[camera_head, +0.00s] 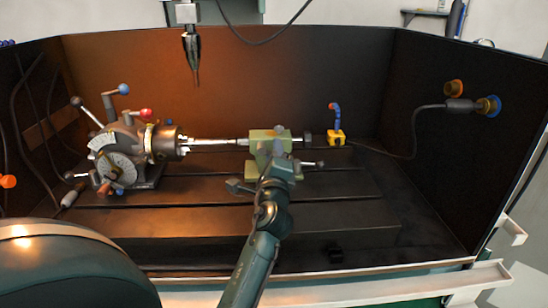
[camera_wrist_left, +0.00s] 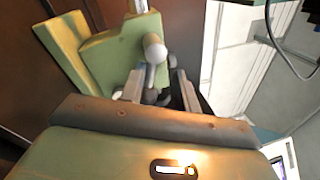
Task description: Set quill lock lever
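The green tailstock (camera_head: 262,136) stands right of the middle on the slotted table, at the right end of the workpiece bar. A grey lever with a rounded knob (camera_wrist_left: 154,46) stands in front of the green block (camera_wrist_left: 112,55) in the left wrist view; I take it for the quill lock lever. My left gripper (camera_head: 277,158) is at the near face of the tailstock. In the wrist view, the fingers (camera_wrist_left: 160,88) stand apart on either side of the lever's lower part; contact is not clear. In the head view, the gripper largely hides this lever. My right gripper is not in view.
The indexing head (camera_head: 120,155) with its chuck (camera_head: 165,143) stands on the left. A pointed tool (camera_head: 192,55) hangs above. Dark walls enclose the table. The table front (camera_head: 190,222) is clear.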

